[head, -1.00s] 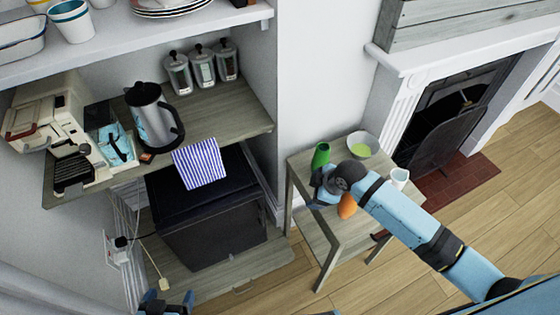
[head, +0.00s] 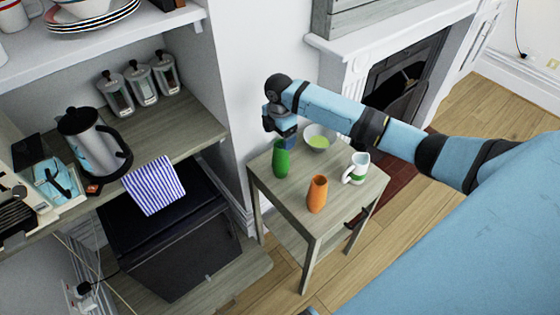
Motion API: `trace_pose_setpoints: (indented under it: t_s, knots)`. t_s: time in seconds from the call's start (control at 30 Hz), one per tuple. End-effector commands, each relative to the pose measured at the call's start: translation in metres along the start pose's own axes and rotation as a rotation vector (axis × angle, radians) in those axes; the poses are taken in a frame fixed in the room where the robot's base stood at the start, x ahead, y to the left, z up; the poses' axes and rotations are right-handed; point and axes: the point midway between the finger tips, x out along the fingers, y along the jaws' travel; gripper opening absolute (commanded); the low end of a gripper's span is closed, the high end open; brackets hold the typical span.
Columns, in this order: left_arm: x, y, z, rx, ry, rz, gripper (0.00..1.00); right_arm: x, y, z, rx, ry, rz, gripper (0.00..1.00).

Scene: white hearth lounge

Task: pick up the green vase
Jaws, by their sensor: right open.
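The green vase (head: 281,160) stands upright on the small wooden side table (head: 290,198), near its back left corner. My right gripper (head: 287,138) comes in from the right and points down just above and behind the vase's top. It is open, and its fingertips are partly hidden or too small to make out. I cannot tell whether it touches the vase. My left gripper is not in view.
On the same table are an orange vase (head: 317,194), a white and green jug (head: 356,168) and a bowl (head: 318,137). A shelf with a coffee press (head: 92,143) and several canisters (head: 140,82) is at left. A fireplace (head: 400,80) stands behind.

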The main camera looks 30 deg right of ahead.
Motion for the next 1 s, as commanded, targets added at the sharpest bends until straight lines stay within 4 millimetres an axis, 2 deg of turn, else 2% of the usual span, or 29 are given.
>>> trace_pose_setpoints:
  t_s: [0.1, 0.37, 0.63, 0.9, 1.0]
  knots:
    - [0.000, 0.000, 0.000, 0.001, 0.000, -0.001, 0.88, 0.017, 0.000, -0.001, 0.000, 0.002, -0.001, 0.85]
    - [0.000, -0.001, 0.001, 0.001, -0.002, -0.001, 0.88, 0.032, -0.002, 0.000, 0.001, 0.000, -0.001, 0.85]
    - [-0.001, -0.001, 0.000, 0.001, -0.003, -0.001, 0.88, 0.070, -0.007, 0.001, 0.001, 0.001, 0.000, 0.85]
    - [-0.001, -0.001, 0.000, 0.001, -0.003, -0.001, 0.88, 0.075, -0.007, 0.002, 0.000, 0.000, 0.002, 0.85]
    - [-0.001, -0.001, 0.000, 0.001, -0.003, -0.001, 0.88, 0.075, -0.007, 0.002, 0.000, 0.000, 0.002, 0.62]
